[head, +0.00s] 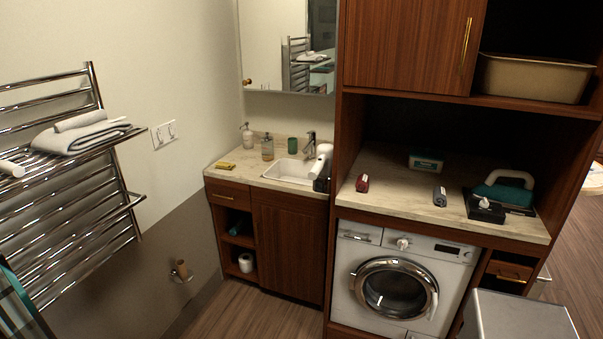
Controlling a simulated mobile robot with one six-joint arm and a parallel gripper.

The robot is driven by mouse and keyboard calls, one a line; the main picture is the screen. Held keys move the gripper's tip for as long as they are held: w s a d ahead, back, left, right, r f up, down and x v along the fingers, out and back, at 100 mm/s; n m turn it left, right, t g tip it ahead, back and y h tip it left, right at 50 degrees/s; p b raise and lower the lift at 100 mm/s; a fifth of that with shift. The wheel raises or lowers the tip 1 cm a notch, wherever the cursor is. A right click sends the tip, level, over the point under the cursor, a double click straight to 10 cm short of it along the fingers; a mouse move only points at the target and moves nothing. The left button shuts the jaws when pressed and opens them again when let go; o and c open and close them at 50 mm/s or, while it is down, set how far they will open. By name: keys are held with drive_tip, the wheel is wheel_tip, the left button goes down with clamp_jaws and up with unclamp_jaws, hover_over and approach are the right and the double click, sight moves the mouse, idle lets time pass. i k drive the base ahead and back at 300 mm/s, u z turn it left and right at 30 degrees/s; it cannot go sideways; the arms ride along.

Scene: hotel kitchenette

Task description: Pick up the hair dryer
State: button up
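A white object (323,160) that looks like the hair dryer stands at the right edge of the sink counter, against the wooden cabinet side. It is tilted, with a dark part (321,184) at its lower end. I cannot tell whether the dark part belongs to it or is a separate holder. The cabinet side is close on its right. My gripper is not in view.
The white sink (288,172) and bottles (267,148) are left of it. A washing machine (345,290) stands below. The floor (250,310) before the sink is clear.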

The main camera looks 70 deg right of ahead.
sight(320, 175)
drive_tip(key=u, duration=1.05)
drive_tip(key=k, duration=2)
drive_tip(key=z, duration=0.55)
